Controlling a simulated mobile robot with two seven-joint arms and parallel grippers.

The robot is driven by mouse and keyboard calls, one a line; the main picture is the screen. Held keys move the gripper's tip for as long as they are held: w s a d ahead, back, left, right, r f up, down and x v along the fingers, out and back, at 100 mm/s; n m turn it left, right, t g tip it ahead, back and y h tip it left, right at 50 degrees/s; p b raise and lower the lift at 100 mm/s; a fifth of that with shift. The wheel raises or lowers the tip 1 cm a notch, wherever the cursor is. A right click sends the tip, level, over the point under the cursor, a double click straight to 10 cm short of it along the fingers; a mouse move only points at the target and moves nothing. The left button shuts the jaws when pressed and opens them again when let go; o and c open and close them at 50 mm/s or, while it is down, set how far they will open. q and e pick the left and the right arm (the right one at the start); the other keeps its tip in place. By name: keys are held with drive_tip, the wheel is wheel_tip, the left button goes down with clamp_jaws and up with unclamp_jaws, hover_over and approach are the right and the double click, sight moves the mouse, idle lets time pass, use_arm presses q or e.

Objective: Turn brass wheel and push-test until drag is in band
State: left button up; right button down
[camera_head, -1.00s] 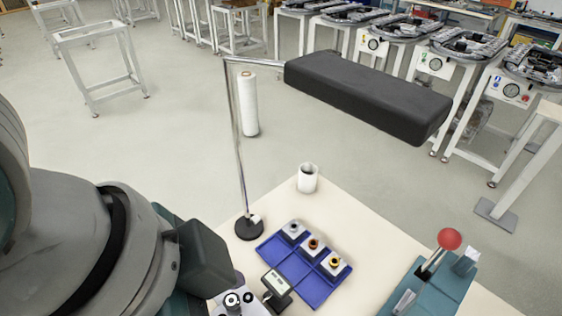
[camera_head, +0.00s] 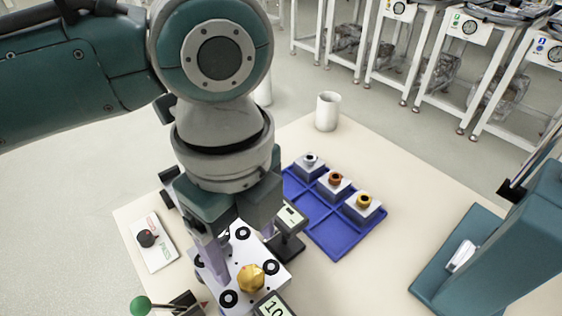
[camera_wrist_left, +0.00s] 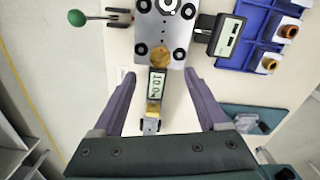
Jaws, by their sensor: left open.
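The brass wheel (camera_head: 251,277) is a faceted gold knob on a light metal plate (camera_head: 225,267) with several black round pads. It also shows in the wrist view (camera_wrist_left: 159,57), just beyond my fingertips. My left gripper (camera_head: 222,262) hangs over the plate. In the wrist view the left gripper (camera_wrist_left: 160,77) is open, its two purple fingers wide apart with nothing held. A small digital display (camera_wrist_left: 157,83) lies between the fingers as seen from above. A second gold part (camera_wrist_left: 153,109) sits nearer the palm. My right gripper is not in view.
A second display (camera_head: 290,216) stands right of the plate. A blue tray (camera_head: 335,243) holds three blocks with rings.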

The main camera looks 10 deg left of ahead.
sight(251, 277)
use_arm(q)
wheel_tip(251, 277, down, 7)
drive_tip(key=shift+r+b, duration=0.1)
drive_tip(key=shift+b, duration=0.4)
drive_tip(key=shift+c, duration=0.3)
